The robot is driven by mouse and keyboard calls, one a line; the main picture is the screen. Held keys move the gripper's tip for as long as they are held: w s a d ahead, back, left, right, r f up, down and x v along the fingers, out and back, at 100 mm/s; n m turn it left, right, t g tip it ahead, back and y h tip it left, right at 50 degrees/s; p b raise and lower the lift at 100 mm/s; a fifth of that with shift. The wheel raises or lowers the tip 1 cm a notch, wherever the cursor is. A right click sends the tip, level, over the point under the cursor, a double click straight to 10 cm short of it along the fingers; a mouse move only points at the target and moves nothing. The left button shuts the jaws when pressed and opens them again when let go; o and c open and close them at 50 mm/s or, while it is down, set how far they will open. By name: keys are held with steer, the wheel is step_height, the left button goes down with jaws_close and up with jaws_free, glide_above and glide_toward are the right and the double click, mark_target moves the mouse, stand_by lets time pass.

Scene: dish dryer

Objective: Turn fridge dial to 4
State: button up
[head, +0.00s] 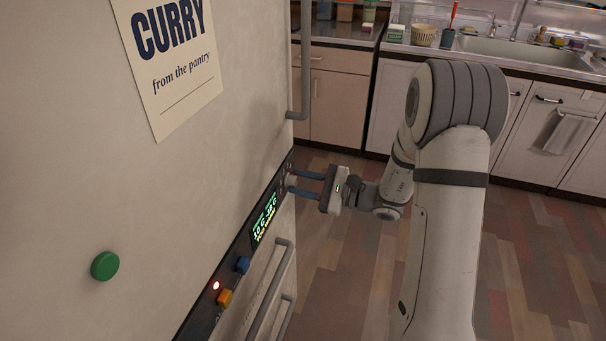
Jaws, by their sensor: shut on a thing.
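The fridge (200,190) fills the left side of the head view, with a dark control strip (236,262) slanting across its front. The fridge dial (290,181) is a small pale knob at the far upper end of this strip. My gripper (297,182) reaches it from the right, with its two blue-grey fingers shut on the dial. The dial's numbers and pointer are too small and partly hidden to read.
Fridge handles (305,75) stick out above and below. The floor (345,270) to the right is clear.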

steer(key=shift+m+p, duration=1)
steer(key=shift+m, duration=0.3)
steer(key=shift+f, duration=0.1)
steer(key=shift+s, duration=0.1)
steer(key=o, duration=1)
steer(key=shift+c, duration=0.2)
steer(key=p+v, duration=0.1)
steer(key=v, duration=0.7)
steer(key=shift+a, duration=0.1)
